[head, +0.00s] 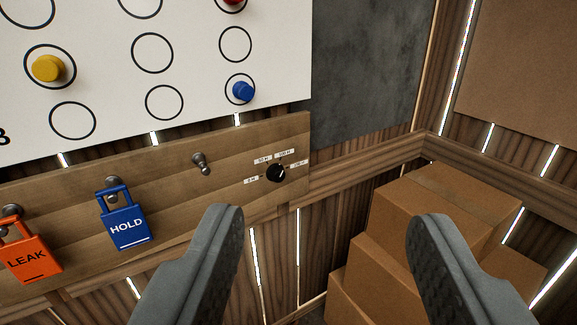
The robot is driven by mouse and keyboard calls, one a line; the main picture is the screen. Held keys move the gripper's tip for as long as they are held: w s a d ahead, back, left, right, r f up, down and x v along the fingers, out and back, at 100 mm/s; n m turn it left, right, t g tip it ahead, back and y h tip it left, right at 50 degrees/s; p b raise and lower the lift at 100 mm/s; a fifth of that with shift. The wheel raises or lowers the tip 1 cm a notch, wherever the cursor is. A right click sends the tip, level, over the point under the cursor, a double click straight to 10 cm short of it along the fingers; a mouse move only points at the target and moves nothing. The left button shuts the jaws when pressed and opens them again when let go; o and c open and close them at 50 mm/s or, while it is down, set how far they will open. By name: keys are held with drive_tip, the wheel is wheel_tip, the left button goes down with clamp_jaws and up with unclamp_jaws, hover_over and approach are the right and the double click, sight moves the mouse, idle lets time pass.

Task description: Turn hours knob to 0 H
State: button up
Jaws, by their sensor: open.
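The hours knob (277,173) is a small, round, black knob on the right end of a wooden board (180,180). Small white labels (268,161) sit around its left and upper side, reading about 0 H at the lower left and higher hour values above. A pale mark shows near the knob's upper edge, but its exact setting is too small to tell. My gripper (329,228) is open and empty.
An empty peg (201,163) is left of the knob. Above is a white panel (195,85) with circles and pegs. Cardboard boxes (420,225) stand at right.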

sight(281, 176)
drive_tip(key=w+d+f+y, duration=0.15)
drive_tip(key=w+f, duration=0.25)
drive_tip(key=w, duration=0.6)
drive_tip(key=w+d+f+y, duration=0.1)
drive_tip(key=w+d+f, duration=0.15)
drive_tip(key=w, duration=0.75)
drive_tip(key=w+f+g+y, duration=0.1)
drive_tip(key=w+f+y, duration=0.2)
drive_tip(key=f, duration=0.3)
drive_tip(key=w+f+m+g+y, duration=0.1)
drive_tip(key=w+f+y, duration=0.15)
drive_tip(key=f, duration=0.45)
drive_tip(key=w+f+g+y, duration=0.1)
drive_tip(key=w+f+y, duration=0.1)
drive_tip(key=w+f, duration=0.3)
drive_tip(key=x, duration=1.5)
drive_tip(key=shift+a+f, duration=0.2)
drive_tip(key=shift+a, duration=0.4)
drive_tip(key=c, duration=1)
